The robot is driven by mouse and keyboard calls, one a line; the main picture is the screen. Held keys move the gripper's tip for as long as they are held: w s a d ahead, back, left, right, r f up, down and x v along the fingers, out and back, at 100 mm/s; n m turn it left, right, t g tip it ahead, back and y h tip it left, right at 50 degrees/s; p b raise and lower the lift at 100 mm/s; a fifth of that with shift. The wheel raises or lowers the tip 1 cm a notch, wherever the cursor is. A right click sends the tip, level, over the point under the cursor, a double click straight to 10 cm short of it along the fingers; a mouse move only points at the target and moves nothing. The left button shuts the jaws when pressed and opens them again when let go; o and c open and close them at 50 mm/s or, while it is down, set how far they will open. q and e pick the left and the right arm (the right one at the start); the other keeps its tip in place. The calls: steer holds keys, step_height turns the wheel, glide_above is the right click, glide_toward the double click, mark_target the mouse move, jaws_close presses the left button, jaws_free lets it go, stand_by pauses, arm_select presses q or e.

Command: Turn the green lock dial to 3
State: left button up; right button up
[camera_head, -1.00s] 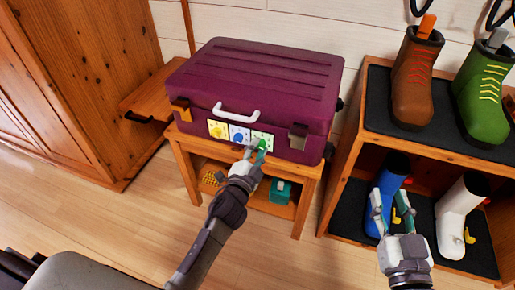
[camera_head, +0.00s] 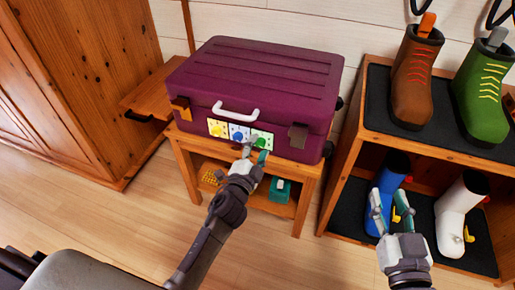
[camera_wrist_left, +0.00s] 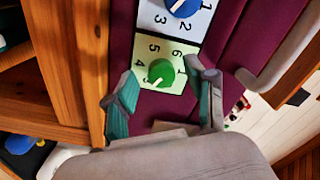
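The green lock dial (camera_head: 262,143) is on the rightmost panel on the front of the purple suitcase (camera_head: 255,80). In the left wrist view the green dial (camera_wrist_left: 161,72) has the digits 1, 6, 5, 4 and 3 showing around it. A narrow end of the knob seems to face the 3 at lower left, but I cannot be sure. My left gripper (camera_head: 254,155) is just in front of this panel. In the left wrist view its fingers (camera_wrist_left: 163,100) are apart and empty, with the dial beyond them. My right gripper (camera_head: 391,208) is open and empty before the shoe rack.
Yellow (camera_head: 217,130) and blue (camera_head: 238,135) dials sit left of the green one. The suitcase has a white handle (camera_head: 236,113) and stands on a wooden table (camera_head: 312,170). A shoe rack (camera_head: 347,165) with boots stands at right, a wooden cabinet (camera_head: 90,70) at left.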

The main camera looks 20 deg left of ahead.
arm_select(q)
steer(key=s, duration=1.2)
steer(key=shift+a, duration=0.2)
steer(key=shift+r, duration=0.1)
